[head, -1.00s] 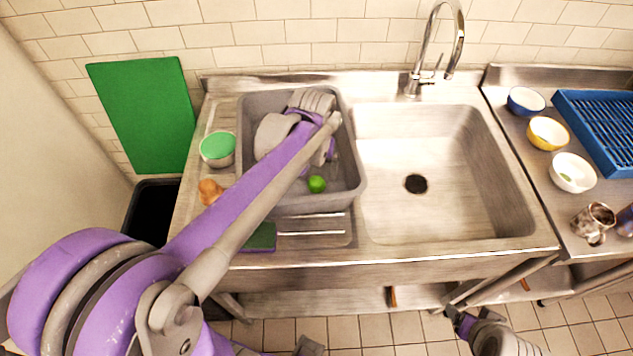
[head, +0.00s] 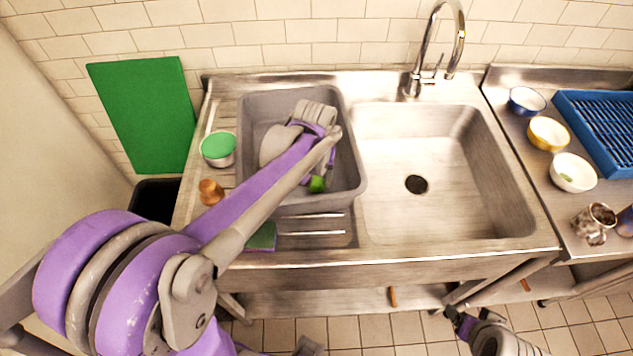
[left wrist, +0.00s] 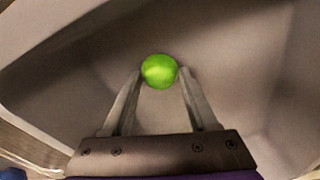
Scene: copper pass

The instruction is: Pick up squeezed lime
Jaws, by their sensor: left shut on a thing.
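The squeezed lime is a small bright green piece (head: 317,184) inside the grey tub (head: 354,190), near its front right part. In the left wrist view the lime (left wrist: 159,71) sits between the tips of my left gripper (left wrist: 159,78). My left gripper (head: 320,180) reaches down into the tub and is shut on the lime. Its fingers are mostly hidden behind my arm in the head view. I cannot tell whether the lime touches the tub floor. My right gripper (head: 458,318) is low in front of the sink, small, and its jaws are unclear.
An empty sink basin (head: 455,150) with a tap (head: 425,80) is right of the tub. A green-topped container (head: 218,148), a brown item (head: 210,192) and a sponge (head: 262,238) are near the tub. Bowls (head: 573,172), a mug (head: 594,224) and a blue rack (head: 600,120) stand right.

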